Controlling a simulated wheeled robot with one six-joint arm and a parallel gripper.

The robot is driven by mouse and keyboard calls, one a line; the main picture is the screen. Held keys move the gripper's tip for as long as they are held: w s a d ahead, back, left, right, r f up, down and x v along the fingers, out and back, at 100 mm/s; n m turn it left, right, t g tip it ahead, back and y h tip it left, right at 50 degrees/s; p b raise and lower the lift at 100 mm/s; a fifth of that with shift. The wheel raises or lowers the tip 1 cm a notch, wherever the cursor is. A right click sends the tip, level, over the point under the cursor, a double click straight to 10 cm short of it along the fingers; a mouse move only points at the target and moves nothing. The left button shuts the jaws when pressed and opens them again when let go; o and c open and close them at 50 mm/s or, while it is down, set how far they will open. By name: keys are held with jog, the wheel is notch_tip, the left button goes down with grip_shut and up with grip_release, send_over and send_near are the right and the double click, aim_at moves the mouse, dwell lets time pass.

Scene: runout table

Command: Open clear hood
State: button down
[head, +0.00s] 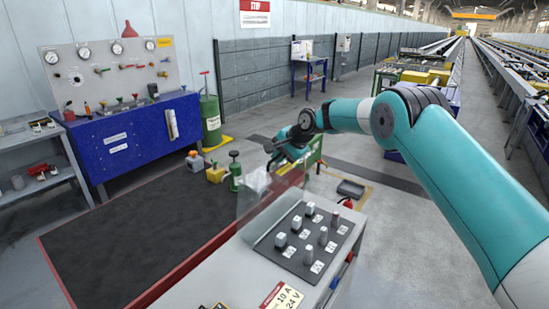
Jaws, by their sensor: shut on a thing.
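The clear hood (262,197) is a see-through panel on a grey cabinet (236,257). It stands tilted up along the left side of the cabinet's black panel (267,246), which lies uncovered with several grey knobs on it. My gripper (273,163) is at the hood's upper edge, shut on the hood. Its fingertips are small and partly lost against the background, so the exact hold is hard to see. The hood's hinge line is not clear.
A dark mat (120,240) with a red edge lies left of the cabinet. A blue bench (135,142) with gauges stands at left. A black tray (351,188) lies on the floor.

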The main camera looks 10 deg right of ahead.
jog(key=shift+s+a+f, duration=0.15)
jog(key=shift+s+a, duration=0.1)
jog(key=c, duration=1.5)
grip_release()
jog(key=shift+d, duration=0.2)
jog(key=shift+s+d+r+b, duration=0.1)
jog(key=shift+d+r+b, duration=0.05)
jog(key=shift+r+b, duration=0.15)
jog(key=b+v, duration=0.5)
jog(key=v, duration=1.1)
jog(key=shift+s+d+r, duration=0.15)
jog(key=shift+s+r, duration=0.05)
jog(key=shift+r, duration=0.1)
jog(key=shift+c, duration=0.2)
